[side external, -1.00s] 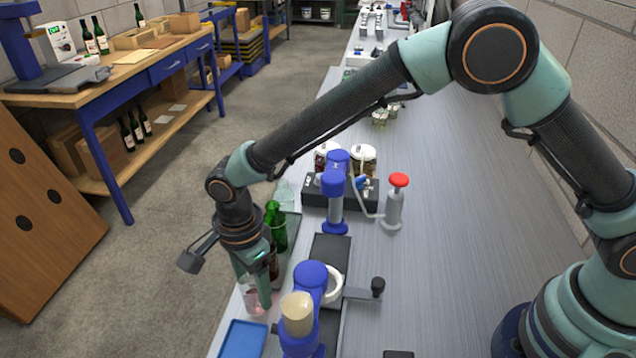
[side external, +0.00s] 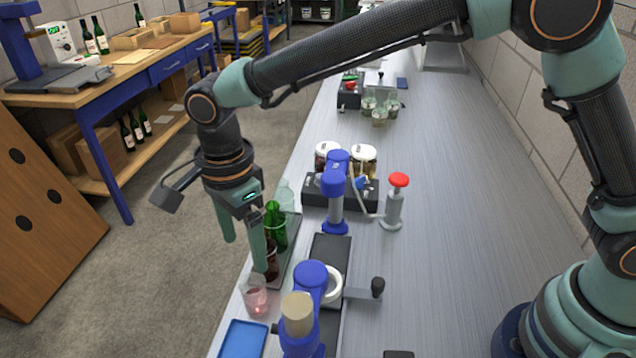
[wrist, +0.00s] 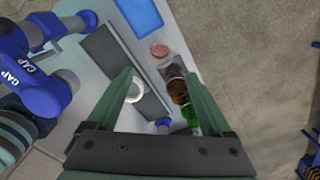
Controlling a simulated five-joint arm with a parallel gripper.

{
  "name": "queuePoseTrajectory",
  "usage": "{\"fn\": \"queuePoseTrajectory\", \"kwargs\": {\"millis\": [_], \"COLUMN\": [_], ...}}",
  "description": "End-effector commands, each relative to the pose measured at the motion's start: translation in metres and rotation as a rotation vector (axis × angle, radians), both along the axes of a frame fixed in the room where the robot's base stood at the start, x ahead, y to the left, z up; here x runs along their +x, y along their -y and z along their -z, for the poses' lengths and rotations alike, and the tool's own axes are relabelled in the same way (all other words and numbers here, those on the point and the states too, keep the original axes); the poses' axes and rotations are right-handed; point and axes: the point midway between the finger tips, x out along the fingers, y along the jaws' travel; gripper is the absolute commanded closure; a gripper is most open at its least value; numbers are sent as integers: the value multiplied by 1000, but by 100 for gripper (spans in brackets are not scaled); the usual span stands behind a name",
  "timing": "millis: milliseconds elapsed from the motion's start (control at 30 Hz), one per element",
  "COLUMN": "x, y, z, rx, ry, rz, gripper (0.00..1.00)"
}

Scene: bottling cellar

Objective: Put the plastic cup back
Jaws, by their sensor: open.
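A small clear, pink-tinted cup (side external: 256,299), which I take as the plastic cup, stands upright near the bench's left edge, with a reddish spot low inside. In the wrist view its pink round (wrist: 160,51) shows beyond my fingertips. My gripper (side external: 244,254) is open and hangs above and behind the cup, clear of it. In the wrist view the space between the fingertips (wrist: 157,78) holds nothing gripped. One finger partly overlaps a brown bottle (side external: 272,262). Another pale clear vessel (side external: 285,196) stands behind the green bottle (side external: 275,228).
The bottles stand on a narrow tray (side external: 286,266) just behind the cup. A blue tray (side external: 243,340) lies in front of it. A blue capping device (side external: 311,276) stands close on the right. Jars (side external: 363,162) and a red-topped dispenser (side external: 397,200) stand farther back.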

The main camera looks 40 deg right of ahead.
Motion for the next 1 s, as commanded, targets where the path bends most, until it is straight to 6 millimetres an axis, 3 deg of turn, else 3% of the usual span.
{"fn": "queuePoseTrajectory", "kwargs": {"millis": [233, 367, 500, 700, 1000], "x": [1, 9, 14, 1, -46], "y": [4, 31, 85, 168, 269], "z": [-22, -43, -75, -109, -124], "rx": [4, 25, 47, 21, -150], "ry": [4, 36, 106, 229, 379], "rz": [-14, -100, -289, -598, -1053], "gripper": [15, 15, 15, 15, 15]}}
